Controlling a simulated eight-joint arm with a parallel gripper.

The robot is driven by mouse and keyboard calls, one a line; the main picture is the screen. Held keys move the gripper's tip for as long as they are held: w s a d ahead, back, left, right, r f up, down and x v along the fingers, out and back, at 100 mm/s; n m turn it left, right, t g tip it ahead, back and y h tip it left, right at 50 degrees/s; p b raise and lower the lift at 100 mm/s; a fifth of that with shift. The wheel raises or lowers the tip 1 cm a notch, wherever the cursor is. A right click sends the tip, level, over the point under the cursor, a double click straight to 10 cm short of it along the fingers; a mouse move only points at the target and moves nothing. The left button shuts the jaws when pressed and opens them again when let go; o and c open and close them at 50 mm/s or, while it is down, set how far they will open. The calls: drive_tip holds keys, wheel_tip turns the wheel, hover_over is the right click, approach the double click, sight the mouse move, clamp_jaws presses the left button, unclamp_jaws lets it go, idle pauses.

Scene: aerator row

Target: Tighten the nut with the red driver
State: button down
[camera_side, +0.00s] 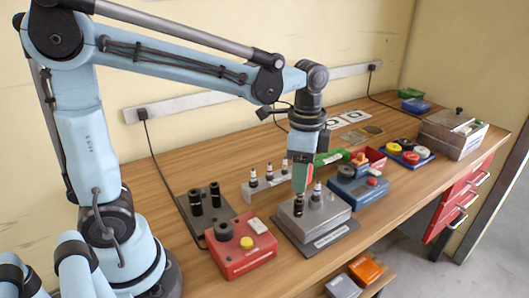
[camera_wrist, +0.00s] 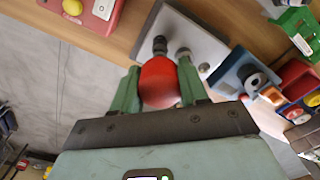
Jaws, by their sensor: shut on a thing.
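My gripper (camera_side: 302,180) points down over the grey metal block (camera_side: 328,222) on its dark base plate. In the wrist view, its green fingers are shut on the rounded red handle of the red driver (camera_wrist: 158,84). I cannot make out the nut itself.
A red box with a yellow button (camera_side: 246,243) stands to the left, near a dark plate with two black posts (camera_side: 205,203). A rack with several small drivers (camera_side: 268,178) is behind. A blue box (camera_side: 357,190) is close on the right. Bare wood lies along the front edge.

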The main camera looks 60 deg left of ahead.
drive_tip(key=shift+r, duration=1.35)
